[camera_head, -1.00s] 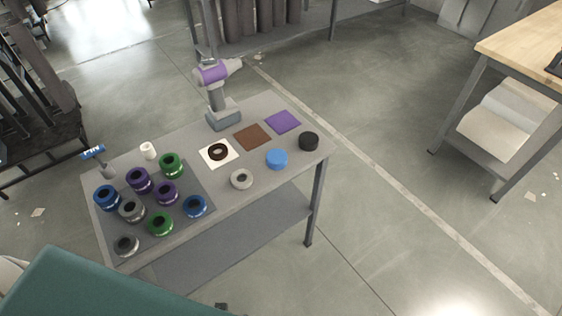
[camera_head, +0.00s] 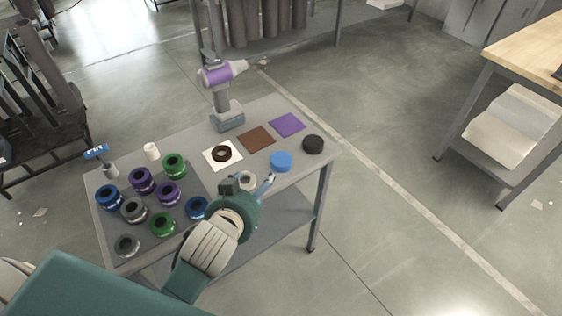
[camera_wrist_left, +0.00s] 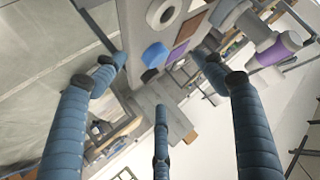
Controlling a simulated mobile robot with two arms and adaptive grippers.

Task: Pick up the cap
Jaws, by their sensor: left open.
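Cap-like pieces lie along the near right part of the grey table: a blue disc (camera_head: 281,161), a black disc (camera_head: 313,144) and a light grey ring (camera_head: 247,178). A dark brown ring (camera_head: 221,153) lies on a white square. I cannot tell which one is the cap. My left gripper (camera_head: 248,186) is open and empty at the table's near edge, partly covering the grey ring. In the left wrist view its blue fingers are spread, with the blue disc (camera_wrist_left: 155,55) and black disc (camera_wrist_left: 149,75) between and beyond them. My right gripper is not in view.
Several coloured rings stand on a dark mat (camera_head: 190,180) at the left. A purple drill (camera_head: 222,90) stands at the table's back. Brown (camera_head: 256,139) and purple (camera_head: 288,125) squares lie flat. A wooden-topped bench (camera_head: 520,60) is at the right.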

